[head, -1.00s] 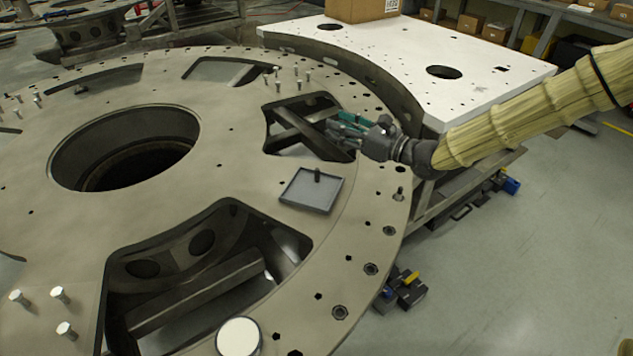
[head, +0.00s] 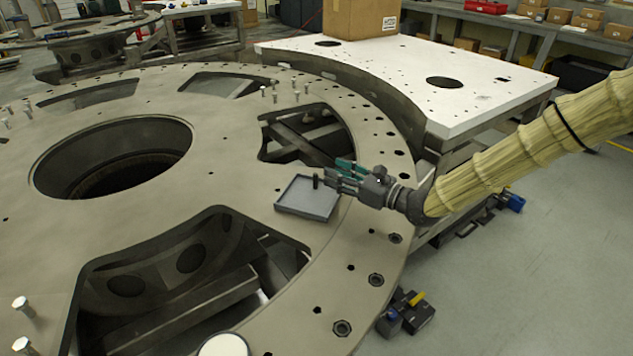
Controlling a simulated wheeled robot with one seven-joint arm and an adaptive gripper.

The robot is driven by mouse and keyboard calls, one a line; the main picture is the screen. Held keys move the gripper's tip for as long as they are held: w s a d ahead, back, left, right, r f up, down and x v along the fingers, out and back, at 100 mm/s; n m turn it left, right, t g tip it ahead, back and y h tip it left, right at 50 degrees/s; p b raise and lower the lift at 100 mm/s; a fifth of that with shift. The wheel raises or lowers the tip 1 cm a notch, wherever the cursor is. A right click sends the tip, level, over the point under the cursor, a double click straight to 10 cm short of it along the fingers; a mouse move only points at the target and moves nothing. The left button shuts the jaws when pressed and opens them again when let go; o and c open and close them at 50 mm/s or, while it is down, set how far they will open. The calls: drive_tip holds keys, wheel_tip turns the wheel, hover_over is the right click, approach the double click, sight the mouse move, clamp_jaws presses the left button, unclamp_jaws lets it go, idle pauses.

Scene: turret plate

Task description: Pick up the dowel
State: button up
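The dowel (head: 315,181) is a small dark upright pin. It stands on a shallow grey square tray (head: 303,208) that lies on the big turret plate (head: 235,180). My gripper (head: 333,173), dark with teal on its fingers, reaches in from the right, low over the plate at the tray's upper right edge. Its fingers are spread apart and nothing shows between them. The fingertips point left at the dowel, a short way to its right; whether they touch it cannot be told.
The plate has large cut-out openings (head: 195,275) below and behind the tray. Several bolts (head: 275,92) stand upright on it. A white round piece (head: 224,345) sits at the bottom edge. A white table (head: 470,80) with a cardboard box (head: 360,18) adjoins behind.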

sight(316, 175)
wheel_tip(316, 175, down, 3)
drive_tip(key=shift+r, duration=0.1)
drive_tip(key=shift+a+f, duration=0.15)
drive_tip(key=shift+f, duration=0.2)
drive_tip(key=shift+p+x, duration=0.8)
drive_tip(key=shift+x, duration=2.9)
clamp_jaws()
